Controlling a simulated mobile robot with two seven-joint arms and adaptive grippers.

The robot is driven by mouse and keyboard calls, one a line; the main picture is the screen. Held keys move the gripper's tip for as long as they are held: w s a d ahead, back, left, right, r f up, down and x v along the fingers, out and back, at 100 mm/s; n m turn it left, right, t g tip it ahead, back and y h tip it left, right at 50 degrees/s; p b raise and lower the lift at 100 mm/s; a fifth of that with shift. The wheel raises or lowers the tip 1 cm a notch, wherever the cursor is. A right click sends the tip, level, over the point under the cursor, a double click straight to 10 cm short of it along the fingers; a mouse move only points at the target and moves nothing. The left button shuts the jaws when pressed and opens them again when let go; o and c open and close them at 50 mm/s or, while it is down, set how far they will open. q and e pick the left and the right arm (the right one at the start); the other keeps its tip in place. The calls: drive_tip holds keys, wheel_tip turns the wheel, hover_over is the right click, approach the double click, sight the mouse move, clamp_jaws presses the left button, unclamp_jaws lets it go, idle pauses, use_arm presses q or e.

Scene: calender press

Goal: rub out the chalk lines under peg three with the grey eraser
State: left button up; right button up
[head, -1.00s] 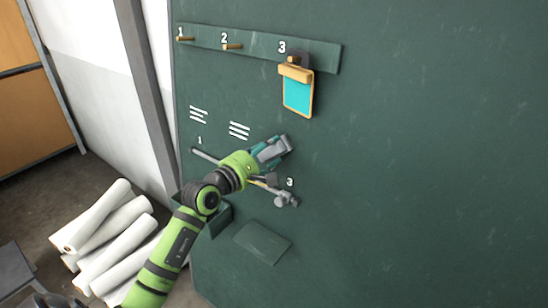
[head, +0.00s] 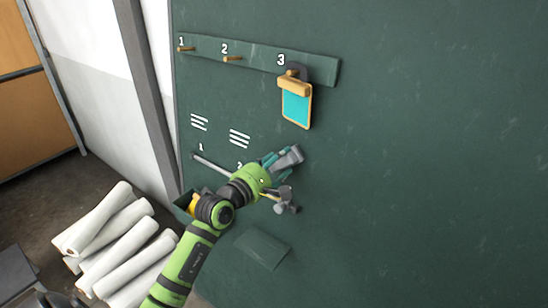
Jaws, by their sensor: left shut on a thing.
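My left gripper (head: 274,162) is shut on the grey eraser (head: 291,157), holding it at the dark green board (head: 430,160). I cannot tell whether the eraser touches the board. Peg three (head: 292,73) is at the right end of the peg rail, with a teal, tan-framed board (head: 296,105) hanging from it. No chalk lines show below peg three; the gripper and eraser cover part of that area. White chalk lines show under peg one (head: 199,122) and under peg two (head: 239,138). My right gripper is not in view.
A hammer-like tool (head: 286,203) hangs just below the gripper, and a long grey tool (head: 211,164) is to its left. A green panel (head: 262,248) is lower down. White rolls (head: 115,240) lie on the floor at left. The board's right side is clear.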

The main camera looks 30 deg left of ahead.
sight(288, 166)
use_arm(q)
drive_tip(key=shift+d+r+p, duration=0.15)
drive_tip(key=shift+d+p, duration=0.3)
drive_tip(key=shift+d, duration=0.3)
drive_tip(key=shift+s+d+p, duration=0.1)
drive_tip(key=shift+d+p, duration=0.2)
drive_tip(key=shift+d, duration=0.45)
drive_tip(key=shift+s+d+p, duration=0.1)
drive_tip(key=shift+d+p, duration=0.45)
drive_tip(key=shift+d, duration=0.15)
drive_tip(key=shift+d+p, duration=0.45)
drive_tip(key=shift+d, duration=0.45)
drive_tip(key=shift+a+f, duration=0.2)
drive_tip(key=shift+a, duration=0.2)
drive_tip(key=shift+a+b, duration=0.6)
drive_tip(key=shift+a, duration=0.85)
drive_tip(key=shift+w+a+b, duration=0.2)
drive_tip(key=shift+a+b, duration=0.45)
drive_tip(key=shift+a, duration=0.95)
drive_tip(key=shift+w+a+b, duration=0.1)
drive_tip(key=shift+a+b, duration=0.9)
drive_tip(key=shift+a, duration=0.6)
drive_tip(key=shift+r, duration=0.1)
